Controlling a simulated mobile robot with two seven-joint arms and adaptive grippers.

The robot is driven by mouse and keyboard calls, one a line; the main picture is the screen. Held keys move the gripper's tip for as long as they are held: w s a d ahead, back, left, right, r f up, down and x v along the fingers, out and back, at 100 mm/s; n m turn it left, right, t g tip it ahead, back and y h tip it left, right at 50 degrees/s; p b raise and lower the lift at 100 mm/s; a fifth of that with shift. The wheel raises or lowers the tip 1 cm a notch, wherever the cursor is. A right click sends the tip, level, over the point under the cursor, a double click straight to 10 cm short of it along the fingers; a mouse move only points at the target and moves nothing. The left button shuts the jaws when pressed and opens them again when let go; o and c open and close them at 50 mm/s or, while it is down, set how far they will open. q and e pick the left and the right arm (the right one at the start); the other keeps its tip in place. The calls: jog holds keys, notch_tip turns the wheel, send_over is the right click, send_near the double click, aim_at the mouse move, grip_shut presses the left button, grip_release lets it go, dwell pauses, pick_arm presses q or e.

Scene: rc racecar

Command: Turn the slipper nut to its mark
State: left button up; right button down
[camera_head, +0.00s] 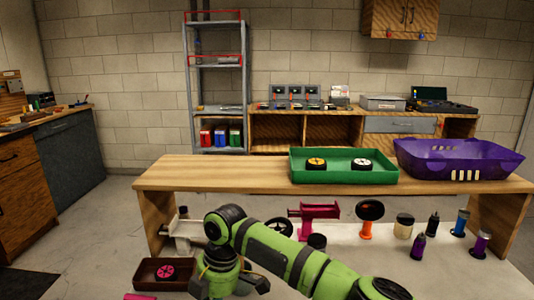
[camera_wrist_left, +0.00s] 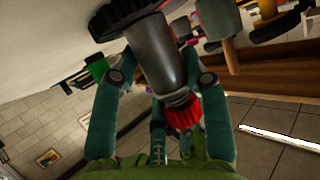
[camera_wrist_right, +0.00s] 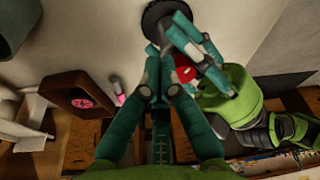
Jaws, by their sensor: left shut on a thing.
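In the left wrist view my left gripper (camera_wrist_left: 156,78) is shut on a grey cylindrical part (camera_wrist_left: 158,55). A black toothed disc (camera_wrist_left: 120,14) sits at its far end and a red ribbed piece (camera_wrist_left: 183,114) at its near end, between the fingers. I cannot tell whether the red piece is the slipper nut, and no mark can be made out. In the right wrist view my right gripper (camera_wrist_right: 163,82) points towards the left gripper's teal fingers, the red piece (camera_wrist_right: 185,74) and the black disc (camera_wrist_right: 166,16). Its fingertips overlap them, so contact is unclear.
A brown tray (camera_head: 142,285) with a pink wheel (camera_head: 164,272) lies at the front left. Bottles, an orange-based stand (camera_head: 367,230) and a magenta part (camera_head: 318,211) occupy the white worktop.

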jog(key=shift+s+a, duration=0.1)
jog(key=shift+s, duration=0.35)
jog(key=shift+s+d+f, duration=0.1)
jog(key=shift+s+d, duration=0.2)
jog(key=shift+s, duration=0.45)
jog(key=shift+s+d, duration=0.1)
jog(key=a+v, duration=0.1)
jog(key=v, duration=0.5)
jog(key=shift+d, duration=0.35)
dwell(0.3)
